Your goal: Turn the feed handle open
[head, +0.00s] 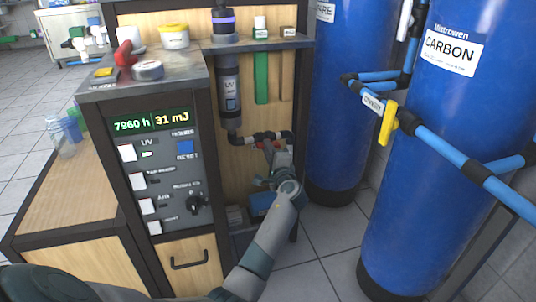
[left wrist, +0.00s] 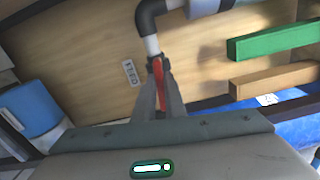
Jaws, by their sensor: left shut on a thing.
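The red feed handle (left wrist: 158,84) shows in the left wrist view below a white-and-black pipe joint, beside a small label that seems to read FEED (left wrist: 130,73). My left gripper (left wrist: 164,92) has both fingers closed around the handle, which shows as a narrow red strip between them. In the head view my left gripper (head: 274,153) reaches up to the pipe under the UV cylinder, and small red bits show there. The gripper hides most of the handle and the valve body in that view. My right gripper is not in view.
A control cabinet (head: 169,245) with switches and a lit display stands left of the gripper. Blue tanks, one labelled CARBON (head: 451,49), stand on the right with blue pipes and a yellow handle (head: 388,123). A green bar (left wrist: 275,40) sticks out near the gripper.

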